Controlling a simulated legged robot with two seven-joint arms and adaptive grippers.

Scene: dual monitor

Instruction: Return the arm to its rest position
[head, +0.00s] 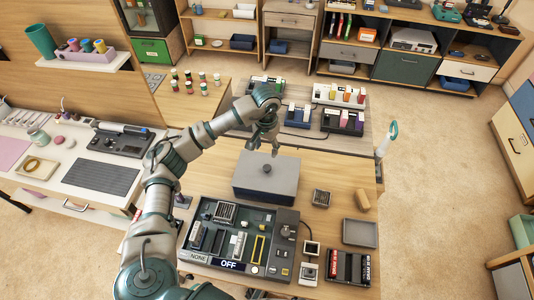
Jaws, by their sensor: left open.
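My left arm (160,190) rises from the lower left and reaches over the wooden table. Its gripper (263,150) is open and empty, with the fingers pointing down. In the picture the fingertips lie just above the far edge of a grey box with a dark knob on its lid (262,185). I cannot tell the exact height, but the gripper holds nothing. My right gripper is out of view.
A dark console with an "OFF" label (230,266) lies in front of the grey box. A battery holder (347,267) and an empty grey tray (359,233) stand to its right. Racks (342,121) fill the table behind. A white workbench (70,160) stands left; open floor lies right.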

